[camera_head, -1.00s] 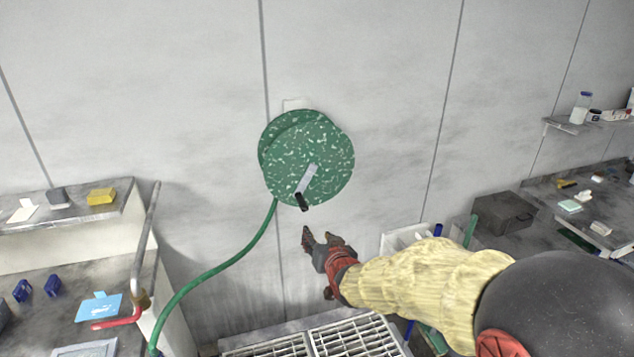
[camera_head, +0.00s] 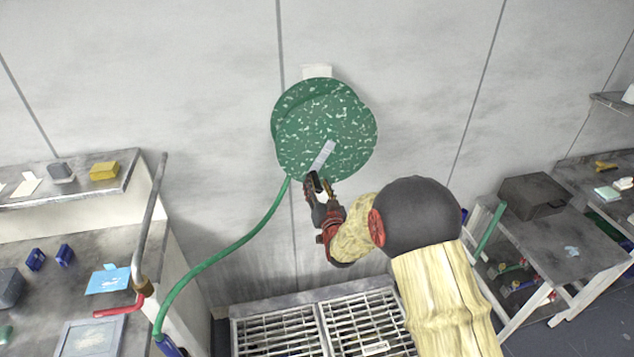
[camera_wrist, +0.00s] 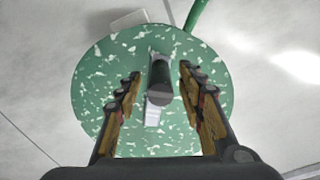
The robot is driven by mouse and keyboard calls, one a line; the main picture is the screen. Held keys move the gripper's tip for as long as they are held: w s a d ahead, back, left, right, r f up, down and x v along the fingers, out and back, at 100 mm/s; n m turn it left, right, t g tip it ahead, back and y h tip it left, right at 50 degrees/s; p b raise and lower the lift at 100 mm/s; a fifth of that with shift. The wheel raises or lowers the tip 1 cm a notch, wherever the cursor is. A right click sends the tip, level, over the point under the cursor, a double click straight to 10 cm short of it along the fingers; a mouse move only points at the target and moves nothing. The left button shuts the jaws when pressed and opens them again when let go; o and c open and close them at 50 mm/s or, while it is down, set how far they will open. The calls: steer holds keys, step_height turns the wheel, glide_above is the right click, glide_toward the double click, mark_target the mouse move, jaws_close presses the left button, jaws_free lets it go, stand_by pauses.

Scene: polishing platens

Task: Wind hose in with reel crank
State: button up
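The green speckled hose reel (camera_head: 345,125) is mounted on the wall, and it fills the middle of the wrist view (camera_wrist: 90,90). Its grey crank arm (camera_head: 323,156) slants down and left across the reel face to a dark handle. My gripper (camera_head: 319,188) is at the lower end of the crank. In the wrist view its two fingers (camera_wrist: 160,95) are spread, with the black crank handle (camera_wrist: 160,80) between them and gaps on both sides. The green hose (camera_head: 235,243) hangs from the reel and curves down left; a short piece shows in the wrist view (camera_wrist: 196,14).
A bench with a bent grey pipe (camera_head: 151,215) and a blue card (camera_head: 108,280) is at left. White grates (camera_head: 275,333) lie below the reel. A grey shelf unit with a dark box (camera_head: 534,195) stands at right. The wall around the reel is clear.

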steer(key=shift+x, duration=0.85)
steer(key=shift+c, duration=1.4)
jaws_close()
